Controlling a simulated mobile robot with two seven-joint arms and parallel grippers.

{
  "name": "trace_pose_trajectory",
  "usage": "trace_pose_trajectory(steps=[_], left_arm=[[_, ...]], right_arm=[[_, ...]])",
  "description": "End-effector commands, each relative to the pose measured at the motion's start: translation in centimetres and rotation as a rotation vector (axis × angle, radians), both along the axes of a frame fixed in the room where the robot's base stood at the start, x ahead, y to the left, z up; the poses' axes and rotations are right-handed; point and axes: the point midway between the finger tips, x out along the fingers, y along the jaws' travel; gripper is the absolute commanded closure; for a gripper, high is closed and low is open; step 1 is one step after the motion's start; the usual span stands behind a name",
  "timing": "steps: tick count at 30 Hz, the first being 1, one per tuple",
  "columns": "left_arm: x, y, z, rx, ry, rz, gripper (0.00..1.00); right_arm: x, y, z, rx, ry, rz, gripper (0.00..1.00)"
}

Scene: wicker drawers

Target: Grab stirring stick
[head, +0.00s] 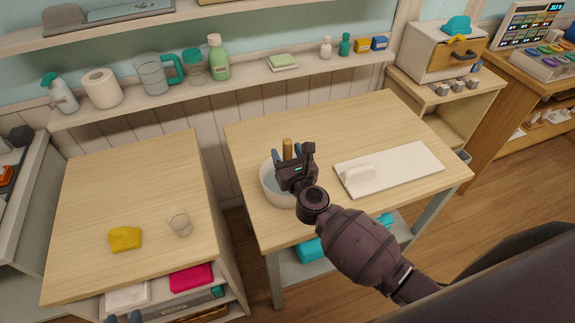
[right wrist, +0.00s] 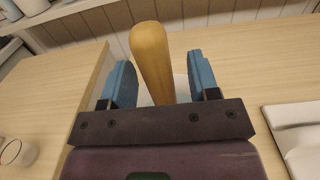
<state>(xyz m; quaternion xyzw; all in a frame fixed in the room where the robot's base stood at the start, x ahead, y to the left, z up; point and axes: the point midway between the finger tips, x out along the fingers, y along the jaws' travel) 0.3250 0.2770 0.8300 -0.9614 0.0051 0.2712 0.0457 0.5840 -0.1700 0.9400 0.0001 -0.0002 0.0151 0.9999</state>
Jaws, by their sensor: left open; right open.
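The stirring stick (head: 287,147) is a light wooden rod standing up out of a white bowl (head: 267,185) on the middle table. In the right wrist view the stick (right wrist: 152,58) rises between the two blue fingers of my right gripper (right wrist: 158,70), with visible gaps on both sides. My right gripper (head: 288,155) is open over the bowl and hides part of it and the stick's lower end.
A white board (head: 410,168) with a white object on it lies right of the bowl. A yellow cloth (head: 125,239) and a clear glass (head: 180,223) sit on the left table. A shelf (head: 250,83) with bottles runs behind. The middle table's back is clear.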

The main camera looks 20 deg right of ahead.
Motion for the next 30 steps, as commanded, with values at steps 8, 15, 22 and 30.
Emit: trace_pose_trajectory(steps=[8, 15, 22, 30], left_arm=[[-0.1, 0.0, -0.1, 0.000, 0.003, 0.000, 0.57], [0.1, 0.0, 0.0, 0.000, -0.002, 0.000, 0.57], [0.4, 0.0, 0.4, 0.000, -0.008, -0.002, 0.57], [0.5, -0.1, 2.7, 0.000, -0.012, -0.002, 0.57]], right_arm=[[0.0, 0.0, 0.0, 0.000, 0.000, 0.000, 0.72], [0.0, 0.0, 0.0, 0.000, 0.000, 0.000, 0.98], [0.0, 0.0, 0.4, 0.000, -0.001, 0.000, 0.98], [0.0, 0.0, 4.2, 0.002, -0.002, 0.000, 0.98]])
